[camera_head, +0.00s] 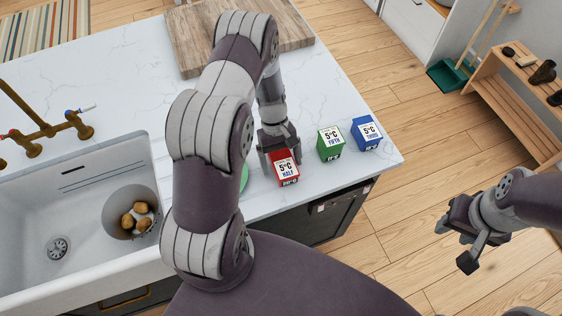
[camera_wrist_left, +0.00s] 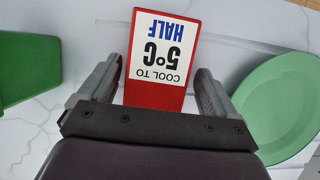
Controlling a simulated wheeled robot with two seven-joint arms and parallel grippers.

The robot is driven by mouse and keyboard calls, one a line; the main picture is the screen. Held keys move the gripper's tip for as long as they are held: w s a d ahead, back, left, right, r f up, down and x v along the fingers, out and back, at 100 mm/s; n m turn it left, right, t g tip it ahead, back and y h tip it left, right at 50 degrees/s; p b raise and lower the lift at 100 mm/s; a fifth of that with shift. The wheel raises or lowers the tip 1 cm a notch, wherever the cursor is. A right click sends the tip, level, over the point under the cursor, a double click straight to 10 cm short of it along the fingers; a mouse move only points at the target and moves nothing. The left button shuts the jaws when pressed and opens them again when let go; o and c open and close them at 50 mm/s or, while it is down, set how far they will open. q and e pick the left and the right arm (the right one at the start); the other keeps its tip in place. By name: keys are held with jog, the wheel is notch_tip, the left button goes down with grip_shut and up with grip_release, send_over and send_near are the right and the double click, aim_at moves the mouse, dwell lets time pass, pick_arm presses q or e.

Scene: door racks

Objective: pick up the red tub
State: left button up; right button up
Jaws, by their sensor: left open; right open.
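The red tub (camera_head: 285,172) stands on the white marble counter near its front edge, with a white label reading "5°C HALF". My left gripper (camera_head: 279,147) is over it, with its fingers around the tub's sides. In the left wrist view the red tub (camera_wrist_left: 160,60) sits between the two open fingers of the left gripper (camera_wrist_left: 152,92), with a small gap showing at each side. The tub's far side is hidden. My right gripper (camera_head: 462,240) is open and empty, out over the floor at the right.
A green tub (camera_head: 330,143) and a blue tub (camera_head: 367,133) stand right of the red tub. A green plate (camera_wrist_left: 285,110) lies close by, mostly hidden behind my left arm in the head view. A sink (camera_head: 30,205) holding a bowl is at left; a wooden board (camera_head: 190,45) lies behind.

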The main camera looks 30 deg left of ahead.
pick_arm(q)
jog(key=shift+d+f, duration=0.1)
jog(key=shift+d, duration=0.25)
jog(key=shift+a, duration=0.2)
jog(key=shift+c, duration=0.6)
jog(key=c, duration=1.1)
